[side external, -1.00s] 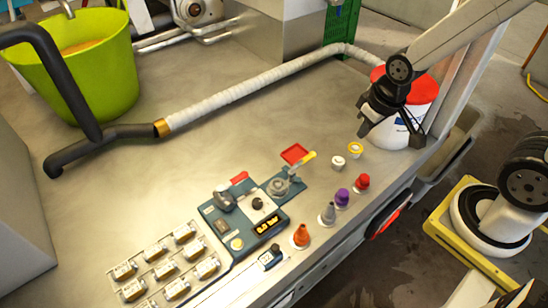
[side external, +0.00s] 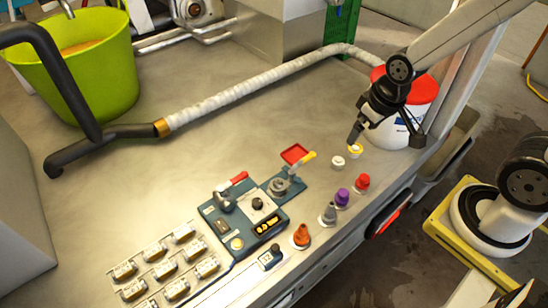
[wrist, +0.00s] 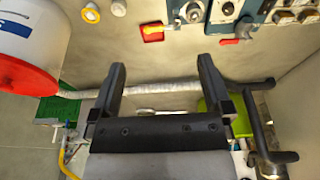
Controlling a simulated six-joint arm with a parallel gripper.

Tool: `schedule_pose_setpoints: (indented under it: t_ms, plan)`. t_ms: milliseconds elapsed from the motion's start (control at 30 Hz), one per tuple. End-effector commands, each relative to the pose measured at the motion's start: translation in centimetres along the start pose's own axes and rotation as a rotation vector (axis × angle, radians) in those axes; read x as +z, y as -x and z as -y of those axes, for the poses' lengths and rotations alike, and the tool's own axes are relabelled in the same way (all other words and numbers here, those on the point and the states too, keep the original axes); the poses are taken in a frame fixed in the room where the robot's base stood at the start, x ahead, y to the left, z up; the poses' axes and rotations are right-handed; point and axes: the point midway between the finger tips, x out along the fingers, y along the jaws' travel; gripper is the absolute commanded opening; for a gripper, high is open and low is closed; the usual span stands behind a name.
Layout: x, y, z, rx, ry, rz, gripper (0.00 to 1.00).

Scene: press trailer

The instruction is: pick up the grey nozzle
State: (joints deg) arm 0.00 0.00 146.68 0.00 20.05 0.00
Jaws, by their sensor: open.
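The grey nozzle (side external: 328,214) stands upright on the worktop near its front edge in the side view, between the orange nozzle (side external: 300,236) and the purple nozzle (side external: 342,197). My gripper (side external: 387,135) is up and to the right of it, in front of the white bucket, well apart from the nozzle. In the wrist view my gripper (wrist: 160,64) has its two fingers spread with nothing between them. The grey nozzle does not show in the wrist view.
The red-lidded bucket (side external: 420,95) stands close to my gripper. The blue press device (side external: 245,225) lies left of the row.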

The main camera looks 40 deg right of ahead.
Motion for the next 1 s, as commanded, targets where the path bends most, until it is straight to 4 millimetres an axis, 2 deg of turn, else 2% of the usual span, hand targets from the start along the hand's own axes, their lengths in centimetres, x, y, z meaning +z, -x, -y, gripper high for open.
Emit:
schedule_pose_setpoints:
  t_ms: [267, 467, 767, 1000]
  plan:
    - [-0.1, -0.5, 0.1, -0.001, -0.035, 0.006, 1.00]
    - [-0.3, -2.5, 0.6, 0.001, -0.169, 0.033, 1.00]
    - [-0.1, -7.7, 1.8, 0.019, -0.512, 0.091, 1.00]
    - [0.9, -12.3, 2.8, 0.051, -0.796, 0.133, 1.00]
